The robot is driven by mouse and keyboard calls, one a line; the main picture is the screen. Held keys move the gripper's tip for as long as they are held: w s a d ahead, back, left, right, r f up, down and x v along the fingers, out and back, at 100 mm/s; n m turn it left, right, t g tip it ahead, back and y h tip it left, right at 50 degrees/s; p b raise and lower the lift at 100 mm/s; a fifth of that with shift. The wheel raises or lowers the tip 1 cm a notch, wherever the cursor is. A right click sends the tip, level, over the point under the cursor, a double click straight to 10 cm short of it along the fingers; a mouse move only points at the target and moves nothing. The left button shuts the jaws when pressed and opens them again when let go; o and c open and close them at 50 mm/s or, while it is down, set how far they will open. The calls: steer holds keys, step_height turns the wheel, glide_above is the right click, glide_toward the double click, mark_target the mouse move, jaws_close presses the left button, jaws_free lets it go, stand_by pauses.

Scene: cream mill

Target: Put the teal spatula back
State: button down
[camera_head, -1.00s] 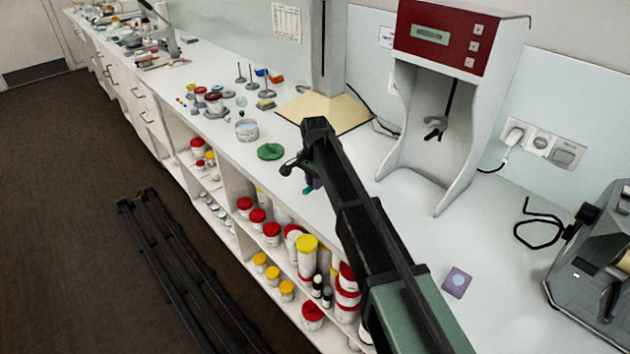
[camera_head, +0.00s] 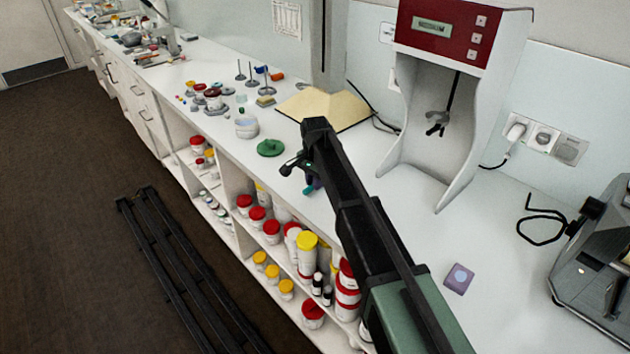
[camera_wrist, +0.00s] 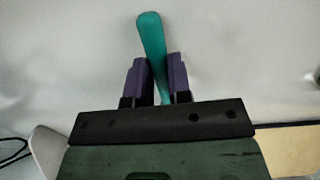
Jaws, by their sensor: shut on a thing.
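The teal spatula (camera_wrist: 151,38) shows in the wrist view, with its rounded end sticking out beyond my gripper (camera_wrist: 157,75). The gripper's two purple fingers are shut on it, one on each side. Part of the spatula is hidden behind the gripper's dark bar. In the head view, a small bit of the teal spatula (camera_head: 308,190) shows below the end of my arm, beside the purple fingers of my gripper (camera_head: 313,181). The arm hides most of the gripper there. It is over the front part of the white bench, and I cannot tell its height above the top.
A green lid-like disc (camera_head: 270,148) lies left of my gripper, with a white tub (camera_head: 247,127) behind it. A red-topped mixer (camera_head: 440,45) stands at the back right. A purple square (camera_head: 459,278) lies on the bench. Jars fill the shelf below the front edge.

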steer(key=c, duration=1)
jaws_free()
steer(key=shift+o, duration=0.2)
